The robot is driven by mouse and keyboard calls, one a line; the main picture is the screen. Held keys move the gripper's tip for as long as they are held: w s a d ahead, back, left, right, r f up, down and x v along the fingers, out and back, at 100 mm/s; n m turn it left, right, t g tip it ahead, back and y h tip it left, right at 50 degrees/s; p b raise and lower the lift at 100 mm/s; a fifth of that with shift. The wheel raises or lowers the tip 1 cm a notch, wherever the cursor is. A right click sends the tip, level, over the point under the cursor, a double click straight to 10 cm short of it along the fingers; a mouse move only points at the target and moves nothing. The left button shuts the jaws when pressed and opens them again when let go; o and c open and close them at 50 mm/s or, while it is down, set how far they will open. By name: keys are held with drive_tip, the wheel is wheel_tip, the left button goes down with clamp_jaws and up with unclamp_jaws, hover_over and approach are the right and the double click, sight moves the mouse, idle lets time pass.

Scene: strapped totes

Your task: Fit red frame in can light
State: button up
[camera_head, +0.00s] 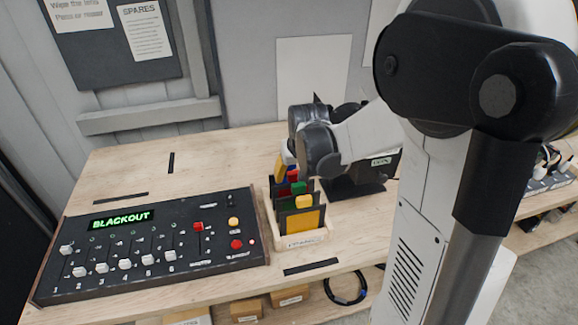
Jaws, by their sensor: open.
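A wooden rack (299,240) labelled FRAMES holds several upright dark frames with coloured tabs. The nearest has a yellow tab and a yellow sheet (303,220), and a green tab (299,187) stands behind it. The black can light (372,172) stands right of the rack, largely hidden by my arm. My gripper (299,153) is over the back of the rack, open, with its fingers mostly hidden by my wrist.
A black control board (150,245) with sliders and a green BLACKOUT display lies left of the rack. The wooden table (215,160) is clear behind it. My arm covers much of the right side. Boxes (247,309) and a cable loop (345,288) are below the tabletop.

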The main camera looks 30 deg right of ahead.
drive_tip(key=shift+w+f, duration=0.1)
drive_tip(key=shift+f, duration=0.15)
clamp_jaws()
drive_tip(key=shift+r+p, duration=2.2)
drive_tip(key=shift+r, duration=0.85)
